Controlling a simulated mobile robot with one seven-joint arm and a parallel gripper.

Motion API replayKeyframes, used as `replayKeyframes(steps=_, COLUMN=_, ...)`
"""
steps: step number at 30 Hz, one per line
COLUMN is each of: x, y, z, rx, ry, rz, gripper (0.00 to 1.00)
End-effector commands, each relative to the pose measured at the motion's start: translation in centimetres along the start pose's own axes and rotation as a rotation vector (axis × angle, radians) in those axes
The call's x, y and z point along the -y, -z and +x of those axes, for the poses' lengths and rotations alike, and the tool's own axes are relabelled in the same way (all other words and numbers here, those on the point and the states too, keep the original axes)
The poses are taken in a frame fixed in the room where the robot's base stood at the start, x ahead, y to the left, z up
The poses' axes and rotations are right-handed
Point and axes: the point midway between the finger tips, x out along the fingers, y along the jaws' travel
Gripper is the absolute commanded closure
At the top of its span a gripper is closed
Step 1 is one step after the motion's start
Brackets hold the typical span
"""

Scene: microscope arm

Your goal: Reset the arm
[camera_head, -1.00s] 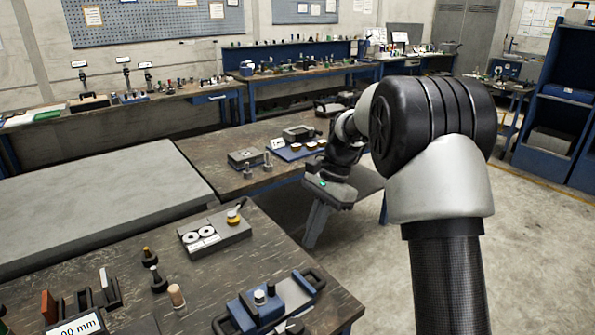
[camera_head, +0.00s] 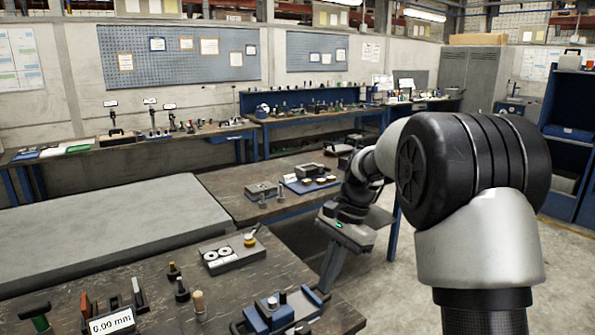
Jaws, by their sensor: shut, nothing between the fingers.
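My arm (camera_head: 470,165) stands at the right, with a large black joint on a pale metal link. It reaches forward to a dark wrist and my gripper (camera_head: 331,272), which hangs over the gap by the right end of the middle bench. I cannot make out a clear microscope arm.
The near bench (camera_head: 120,275) holds a blue fixture (camera_head: 270,312), a grey block with two white rings (camera_head: 230,254) and a 0.00 mm display (camera_head: 110,322). A grey slab (camera_head: 100,225) lies behind. The middle bench (camera_head: 225,195) carries small parts. Floor (camera_head: 405,270) at the right is clear.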

Motion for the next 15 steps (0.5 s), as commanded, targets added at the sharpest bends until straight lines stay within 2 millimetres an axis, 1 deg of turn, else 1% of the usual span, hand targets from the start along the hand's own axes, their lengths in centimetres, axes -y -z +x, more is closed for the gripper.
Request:
replayKeyframes(steps=1, x=-0.7, y=-0.8, z=-1.6, rx=-0.021, ry=0.01, rz=-0.031, gripper=1.0)
replayKeyframes(steps=5, x=-2.6, y=-2.6, z=-4.8, rx=-0.085, ry=0.035, rz=-0.123, gripper=1.0)
replayKeyframes(steps=8, x=-4.6, y=-4.2, z=-7.4, rx=-0.147, ry=0.054, rz=-0.209, gripper=1.0)
replayKeyframes(steps=11, x=-7.3, y=-6.3, z=-10.3, rx=-0.228, ry=0.072, rz=-0.318, gripper=1.0)
replayKeyframes(steps=12, x=-8.6, y=-7.2, z=-11.4, rx=-0.265, ry=0.077, rz=-0.367, gripper=1.0)
replayKeyframes(steps=14, x=-10.6, y=-8.6, z=-12.8, rx=-0.322, ry=0.083, rz=-0.443, gripper=1.0)
replayKeyframes(steps=15, x=-11.9, y=-9.4, z=-13.6, rx=-0.363, ry=0.085, rz=-0.495, gripper=1.0)
